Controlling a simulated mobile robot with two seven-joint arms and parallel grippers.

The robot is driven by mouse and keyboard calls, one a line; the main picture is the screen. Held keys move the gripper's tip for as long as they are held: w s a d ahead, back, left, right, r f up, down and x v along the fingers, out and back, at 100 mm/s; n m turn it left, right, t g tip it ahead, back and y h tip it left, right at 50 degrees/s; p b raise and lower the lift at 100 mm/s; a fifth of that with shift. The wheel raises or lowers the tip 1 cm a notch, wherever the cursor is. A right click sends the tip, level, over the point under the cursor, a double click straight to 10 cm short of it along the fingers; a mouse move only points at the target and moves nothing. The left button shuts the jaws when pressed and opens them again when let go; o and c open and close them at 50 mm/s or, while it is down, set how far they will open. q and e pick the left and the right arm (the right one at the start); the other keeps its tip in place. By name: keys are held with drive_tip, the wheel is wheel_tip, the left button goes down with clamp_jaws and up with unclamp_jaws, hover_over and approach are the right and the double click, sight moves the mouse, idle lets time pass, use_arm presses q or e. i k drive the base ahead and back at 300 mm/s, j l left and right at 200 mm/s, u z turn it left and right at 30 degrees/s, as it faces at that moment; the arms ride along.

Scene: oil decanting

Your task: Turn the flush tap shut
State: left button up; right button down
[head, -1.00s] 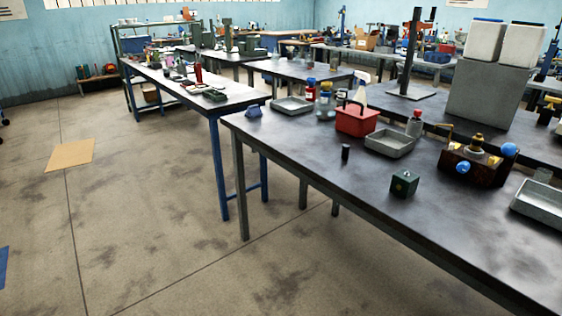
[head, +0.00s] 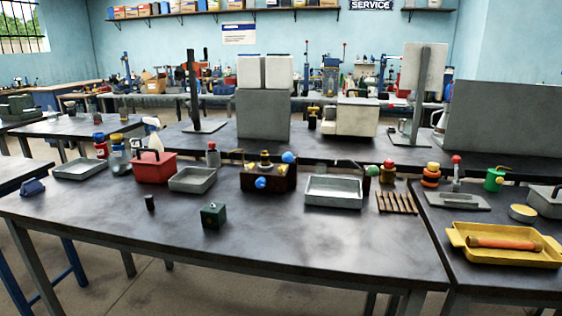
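A dark reddish-brown block (head: 282,180) stands at the middle of the dark workbench (head: 330,228). It carries a brass fitting (head: 265,158) on top and two blue round knobs, one at its front (head: 260,183) and one at its upper right (head: 288,157). I cannot tell which part, if any, is the flush tap, or whether it is open or shut. Grey trays stand on both sides of the block, left (head: 193,180) and right (head: 333,190). Neither of my grippers is in view.
A small green box (head: 213,215) and a black cylinder (head: 150,202) stand nearer the front. A red carrier (head: 154,168) is left, a slatted wooden rack (head: 397,202) right. A yellow tray (head: 505,248) holds an orange roll. The bench's front right top is clear.

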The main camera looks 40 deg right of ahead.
sight(261, 183)
drive_tip(key=z, duration=0.75)
drive_tip(key=j+z, duration=0.2)
drive_tip(key=z, duration=0.3)
drive_tip(key=j+z, duration=0.25)
drive_tip(key=z, duration=0.25)
drive_tip(key=i, duration=0.05)
